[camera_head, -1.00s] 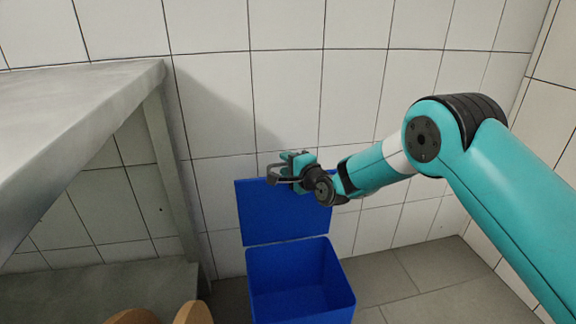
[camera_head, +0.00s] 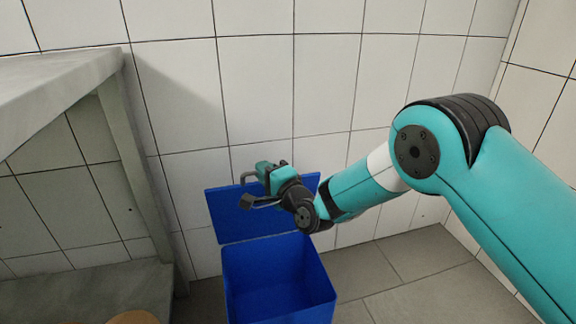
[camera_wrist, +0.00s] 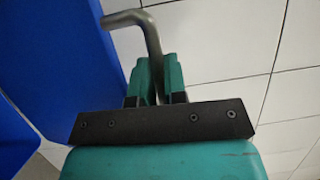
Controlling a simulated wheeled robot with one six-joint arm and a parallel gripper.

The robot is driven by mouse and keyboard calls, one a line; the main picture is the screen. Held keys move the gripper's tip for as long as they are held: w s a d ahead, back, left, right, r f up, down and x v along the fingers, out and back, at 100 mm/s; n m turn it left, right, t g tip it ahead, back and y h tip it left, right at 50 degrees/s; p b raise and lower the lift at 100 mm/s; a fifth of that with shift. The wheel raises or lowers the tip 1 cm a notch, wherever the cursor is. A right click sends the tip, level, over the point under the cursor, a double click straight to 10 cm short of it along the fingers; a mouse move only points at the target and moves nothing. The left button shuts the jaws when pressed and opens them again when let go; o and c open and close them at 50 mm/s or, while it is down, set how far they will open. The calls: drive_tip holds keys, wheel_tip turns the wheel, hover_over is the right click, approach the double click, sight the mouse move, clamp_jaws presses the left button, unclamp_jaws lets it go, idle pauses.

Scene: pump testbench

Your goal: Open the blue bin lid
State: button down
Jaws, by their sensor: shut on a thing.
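The blue bin (camera_head: 278,308) stands on the floor with its inside showing from above. Its blue lid (camera_head: 228,218) is raised at the back edge, standing up in front of the tiled wall. My gripper (camera_head: 262,174) is at the lid's upper part and hides some of it. In the wrist view, the teal fingers of my gripper (camera_wrist: 157,78) are closed around a bent grey metal handle (camera_wrist: 148,32). The blue lid (camera_wrist: 70,60) fills the left side there. How the handle joins the lid is hidden.
A grey table (camera_head: 60,85) stands at the left, with a lower shelf (camera_head: 90,290). The white tiled wall (camera_head: 330,75) is close behind the bin. The grey floor (camera_head: 420,270) right of the bin is clear.

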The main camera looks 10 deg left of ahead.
drive_tip(key=shift+s, duration=0.1)
drive_tip(key=c, duration=1.2)
unclamp_jaws()
drive_tip(key=b+v, duration=1.1)
drive_tip(key=v, duration=0.6)
drive_tip(key=shift+s+d+b, duration=0.15)
drive_tip(key=shift+b, duration=0.15)
